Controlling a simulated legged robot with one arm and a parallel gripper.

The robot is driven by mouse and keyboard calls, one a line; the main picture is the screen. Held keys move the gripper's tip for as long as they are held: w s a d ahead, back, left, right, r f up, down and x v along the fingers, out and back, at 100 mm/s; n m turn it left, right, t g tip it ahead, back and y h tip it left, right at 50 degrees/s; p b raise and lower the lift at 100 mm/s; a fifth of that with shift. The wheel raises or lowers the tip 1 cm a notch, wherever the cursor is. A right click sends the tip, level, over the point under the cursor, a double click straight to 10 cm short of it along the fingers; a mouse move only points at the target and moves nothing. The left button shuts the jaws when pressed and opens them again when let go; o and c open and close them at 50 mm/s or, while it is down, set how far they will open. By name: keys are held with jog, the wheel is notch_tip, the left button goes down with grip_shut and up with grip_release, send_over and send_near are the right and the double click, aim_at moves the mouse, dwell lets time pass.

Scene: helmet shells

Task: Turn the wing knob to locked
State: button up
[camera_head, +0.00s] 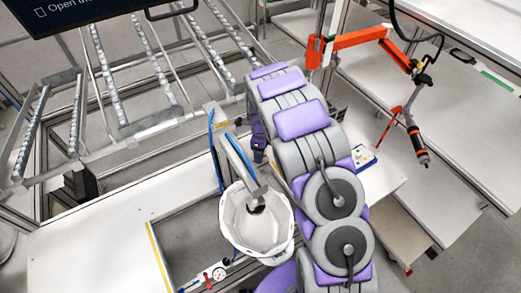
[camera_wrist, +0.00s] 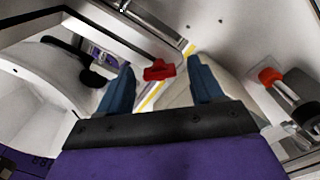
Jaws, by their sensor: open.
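A small red wing-shaped knob (camera_wrist: 159,70) shows in the wrist view, just beyond and between my fingertips. It appears apart from both fingers. My gripper (camera_wrist: 160,78) is open, with one blue finger to each side of the knob and nothing held. The knob's lock markings cannot be read. In the head view a small red part (camera_head: 208,282) sits on the fixture's front rail beside a round gauge; I cannot tell if it is the same knob. My fingers are hidden there behind my arm.
A white helmet shell (camera_head: 256,222) sits in the fixture, left of my arm; it also shows in the wrist view (camera_wrist: 38,85). A pressure gauge (camera_head: 219,273) is on the front rail. An orange-red part on a dark cylinder (camera_wrist: 270,76) lies right of my fingers.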

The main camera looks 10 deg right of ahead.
notch_tip(320, 180, up, 17)
jog(key=shift+r+p, duration=0.15)
jog(key=shift+p, duration=0.25)
dwell(0.5)
jog(key=s+d+r+n+b, duration=0.1)
jog(key=s+r+n+b, duration=0.3)
jog(key=s, duration=0.6)
jog(key=s+d+r+n+p, duration=0.1)
jog(key=s+r+n, duration=0.2)
jog(key=s+n, duration=0.45)
jog(key=s+f+n+g+b, duration=0.1)
jog(key=s+n, duration=0.5)
jog(key=s, duration=0.6)
jog(key=s+a+f+n+b, duration=0.1)
jog(key=s+n, duration=0.5)
jog(key=s, duration=0.6)
jog(key=shift+s+a+f+g+b, duration=0.3)
jog(key=shift+s+f+g+b, duration=0.1)
jog(key=shift+f+b, duration=0.35)
